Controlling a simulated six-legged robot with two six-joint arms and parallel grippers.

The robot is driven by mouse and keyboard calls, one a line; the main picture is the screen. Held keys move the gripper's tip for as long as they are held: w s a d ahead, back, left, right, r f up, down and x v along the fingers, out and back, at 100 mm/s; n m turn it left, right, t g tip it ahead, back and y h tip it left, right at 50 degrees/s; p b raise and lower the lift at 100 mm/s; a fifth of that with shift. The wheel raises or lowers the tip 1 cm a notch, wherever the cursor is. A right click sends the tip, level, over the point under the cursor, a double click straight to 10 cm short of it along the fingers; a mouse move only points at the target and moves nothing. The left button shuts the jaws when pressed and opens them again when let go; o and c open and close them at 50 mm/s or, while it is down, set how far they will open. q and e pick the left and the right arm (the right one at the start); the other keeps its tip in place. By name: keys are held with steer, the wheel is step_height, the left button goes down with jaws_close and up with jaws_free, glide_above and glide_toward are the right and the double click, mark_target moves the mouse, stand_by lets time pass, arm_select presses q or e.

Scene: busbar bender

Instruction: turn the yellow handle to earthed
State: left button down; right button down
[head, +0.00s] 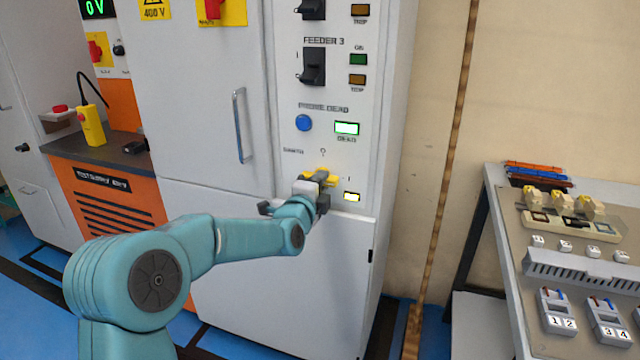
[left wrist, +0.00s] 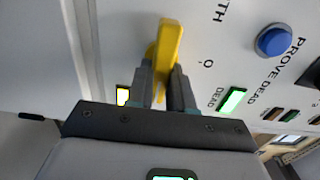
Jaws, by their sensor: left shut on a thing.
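The yellow handle (head: 318,177) is on the lower part of the white cabinet's control strip, below the "PROVE DEAD" label. My left gripper (head: 313,186) is at the handle and covers part of it in the head view. In the left wrist view, the yellow handle (left wrist: 170,48) stands between the two dark fingers of my left gripper (left wrist: 164,80), which are shut on it. A small lit yellow lamp (head: 352,197) is just right of and below the handle; the "I" mark is above the lamp. The handle's full position marking is partly hidden. My right gripper is not in view.
A blue button (head: 303,122) and a lit green "DEAD" window (head: 346,128) sit above the handle. A cabinet door handle (head: 239,125) is to the left.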

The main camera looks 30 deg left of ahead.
arm_select(q)
steer(key=shift+r, duration=0.25)
steer(key=c, duration=1.2)
jaws_free()
steer(key=shift+o, duration=1)
steer(key=v, duration=1.6)
steer(key=shift+f, duration=0.2)
steer(key=shift+d, duration=0.2)
